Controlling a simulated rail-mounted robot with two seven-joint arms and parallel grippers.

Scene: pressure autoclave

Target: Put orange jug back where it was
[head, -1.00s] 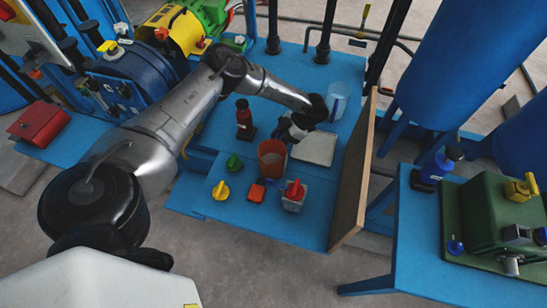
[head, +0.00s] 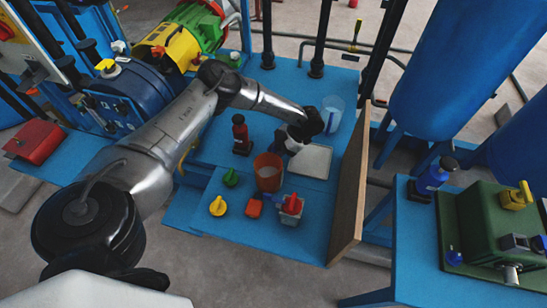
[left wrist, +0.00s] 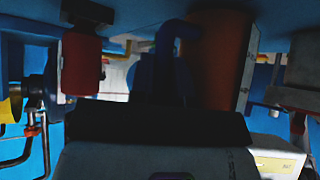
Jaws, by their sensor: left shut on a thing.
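The orange jug (head: 268,172) stands upright on the blue bench, between a dark red bottle and a grey container with a red cap. My left gripper (head: 282,145) is at the jug's far right side and is shut on it, apparently at the handle. The fingertips are mostly hidden by the wrist. In the left wrist view the jug (left wrist: 217,60) shows large and dim, with a dark blue handle-like shape beside it. My right gripper is in neither view.
Around the jug stand the red bottle (head: 240,133), green knob (head: 231,177), yellow knob (head: 218,206), red-orange block (head: 254,206) and red-capped container (head: 290,208).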

